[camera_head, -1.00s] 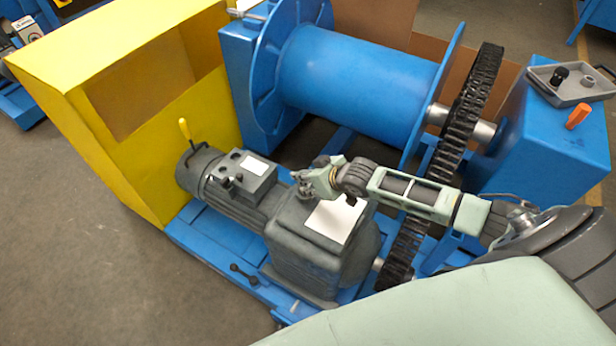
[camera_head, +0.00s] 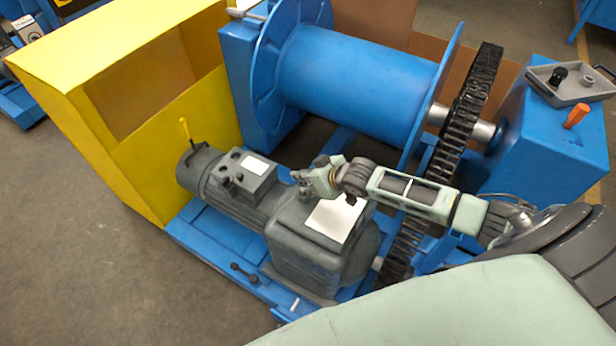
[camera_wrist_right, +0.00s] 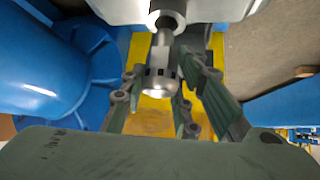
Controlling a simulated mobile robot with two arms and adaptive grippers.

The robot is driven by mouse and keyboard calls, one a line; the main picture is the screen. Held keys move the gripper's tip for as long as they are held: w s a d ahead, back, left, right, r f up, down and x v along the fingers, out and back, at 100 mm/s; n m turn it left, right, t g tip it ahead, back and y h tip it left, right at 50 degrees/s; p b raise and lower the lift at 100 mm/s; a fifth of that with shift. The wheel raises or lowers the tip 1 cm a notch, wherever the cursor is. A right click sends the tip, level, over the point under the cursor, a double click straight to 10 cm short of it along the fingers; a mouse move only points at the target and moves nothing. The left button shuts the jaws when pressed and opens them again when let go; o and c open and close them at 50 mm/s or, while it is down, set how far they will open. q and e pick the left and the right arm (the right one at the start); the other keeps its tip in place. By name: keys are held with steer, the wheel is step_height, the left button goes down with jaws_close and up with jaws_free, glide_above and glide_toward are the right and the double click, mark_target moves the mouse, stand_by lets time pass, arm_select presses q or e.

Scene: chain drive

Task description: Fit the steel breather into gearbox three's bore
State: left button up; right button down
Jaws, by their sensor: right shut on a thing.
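The dark grey gearbox (camera_head: 310,250) stands on the blue frame in the head view, with a white plate (camera_head: 334,219) on top. No number can be read on it, and its bore is not distinguishable. My right gripper (camera_head: 318,180) is just above the gearbox's far upper edge. In the right wrist view the steel breather (camera_wrist_right: 161,78), a short bright cylinder with dark slots and a rounded end, sits between the fingers of my right gripper (camera_wrist_right: 163,88), which is shut on it. A narrower stem runs from it toward a round dark part at the top. My left gripper is out of view.
A motor (camera_head: 228,184) with a yellow-handled lever adjoins the gearbox. A yellow guard (camera_head: 130,110) is at left. A grey tray (camera_head: 575,85) rests on the blue housing.

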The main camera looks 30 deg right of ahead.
steer(key=shift+f+b, duration=1.25)
steer(key=shift+f, duration=0.8)
steer(key=c, duration=1.3)
jaws_free()
steer(key=shift+s, duration=0.1)
steer(key=v, duration=1.2)
